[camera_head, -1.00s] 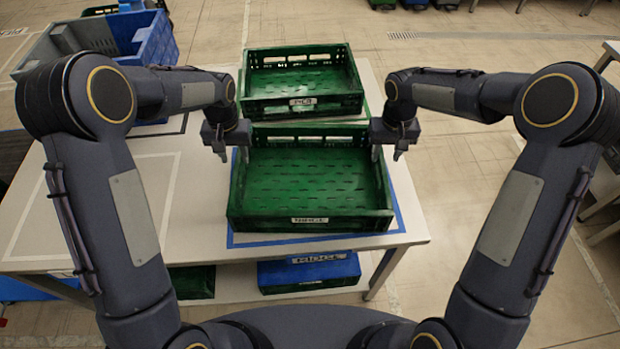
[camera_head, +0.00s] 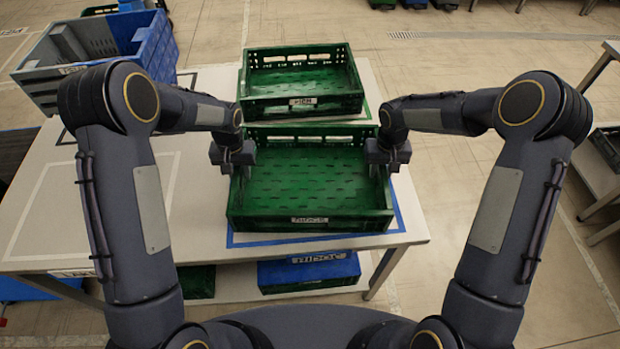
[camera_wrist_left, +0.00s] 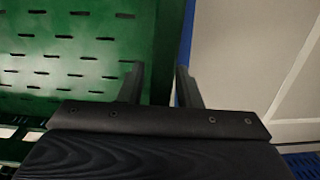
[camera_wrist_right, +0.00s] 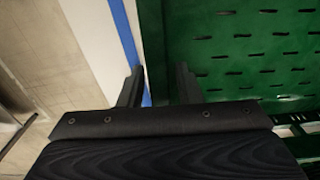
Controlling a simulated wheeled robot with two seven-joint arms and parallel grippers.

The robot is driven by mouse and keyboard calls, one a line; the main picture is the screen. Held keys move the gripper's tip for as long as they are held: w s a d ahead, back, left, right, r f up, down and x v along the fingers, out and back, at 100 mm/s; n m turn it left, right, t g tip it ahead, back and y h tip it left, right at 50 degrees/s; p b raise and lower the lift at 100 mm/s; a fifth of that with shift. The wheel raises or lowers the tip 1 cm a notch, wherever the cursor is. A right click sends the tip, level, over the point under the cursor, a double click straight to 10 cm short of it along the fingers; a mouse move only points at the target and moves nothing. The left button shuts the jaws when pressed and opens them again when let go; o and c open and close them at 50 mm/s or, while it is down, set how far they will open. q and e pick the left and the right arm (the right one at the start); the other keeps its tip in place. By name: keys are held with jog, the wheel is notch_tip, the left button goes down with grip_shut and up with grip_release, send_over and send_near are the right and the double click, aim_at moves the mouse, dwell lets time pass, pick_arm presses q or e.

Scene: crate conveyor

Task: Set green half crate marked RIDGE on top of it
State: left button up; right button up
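A green half crate (camera_head: 310,222) stands in the blue outlined area at the front of the white table. Its front label is small and seems to read RIDGE. My left gripper (camera_head: 233,170) is at its left wall, and my right gripper (camera_head: 386,170) is at its right wall. In the left wrist view the open fingers (camera_wrist_left: 158,85) straddle the wall's rim, one inside and one outside. The right wrist view shows the other open fingers (camera_wrist_right: 160,85) astride the opposite wall. A second green crate (camera_head: 303,103), its label unclear, stands just behind.
A grey and blue crate (camera_head: 60,80) stands at the back left. A blue crate (camera_head: 308,272) and a dark green one (camera_head: 198,281) sit below the tabletop (camera_head: 100,200), whose left part is clear. Another table (camera_head: 598,170) stands at the right.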

pick_arm(q)
grip_shut()
pick_arm(e)
grip_shut()
pick_arm(q)
jog(key=shift+r, duration=0.15)
pick_arm(e)
jog(key=shift+r, duration=0.2)
